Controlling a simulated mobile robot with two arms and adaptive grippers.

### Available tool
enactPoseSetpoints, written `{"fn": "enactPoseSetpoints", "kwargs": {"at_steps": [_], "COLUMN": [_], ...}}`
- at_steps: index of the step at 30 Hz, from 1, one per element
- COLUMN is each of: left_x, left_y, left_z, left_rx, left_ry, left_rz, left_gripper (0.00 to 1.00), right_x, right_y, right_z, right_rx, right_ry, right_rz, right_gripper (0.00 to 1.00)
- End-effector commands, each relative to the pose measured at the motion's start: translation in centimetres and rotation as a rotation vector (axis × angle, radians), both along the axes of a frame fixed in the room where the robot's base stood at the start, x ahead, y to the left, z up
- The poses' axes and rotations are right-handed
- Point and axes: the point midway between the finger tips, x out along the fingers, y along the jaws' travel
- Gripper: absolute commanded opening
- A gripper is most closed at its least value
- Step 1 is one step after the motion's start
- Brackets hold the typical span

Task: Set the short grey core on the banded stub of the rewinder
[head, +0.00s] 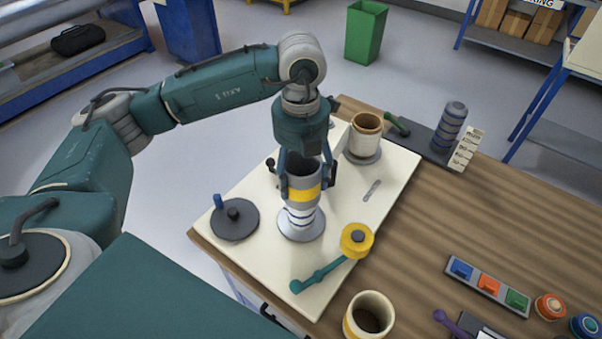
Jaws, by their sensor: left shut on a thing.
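My left gripper (308,178) is shut on a short grey core (303,196), an open tube with a yellow band. It holds the core upright above the rewinder's pale stub with dark bands (301,217). The stub rises from a round grey flange (301,234) on the cream rewinder plate (262,262). The core's lower end is at or around the stub's top; I cannot tell whether they touch. The lower part of the stub shows below the core. My right gripper is not in view.
A tan core (366,136) stands on another flange behind. A dark disc (234,218) with a blue peg lies left; a yellow knob (356,240) with a teal lever is right. A cream core (368,316) stands in front. A grey banded post (452,122) stands back right.

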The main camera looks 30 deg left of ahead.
Motion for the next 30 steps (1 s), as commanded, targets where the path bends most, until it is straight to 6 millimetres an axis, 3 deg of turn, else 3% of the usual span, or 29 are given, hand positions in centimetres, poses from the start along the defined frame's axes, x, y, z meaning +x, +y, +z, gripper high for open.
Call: {"fn": "enactPoseSetpoints", "kwargs": {"at_steps": [30], "left_x": [0.0], "left_y": [0.0], "left_z": [-7.4], "left_rx": [0.000], "left_ry": [-0.001], "left_rz": [0.000], "left_gripper": [0.33], "right_x": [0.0], "right_y": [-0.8], "right_z": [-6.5], "right_rx": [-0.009], "right_ry": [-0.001], "right_rz": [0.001], "right_gripper": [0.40]}}
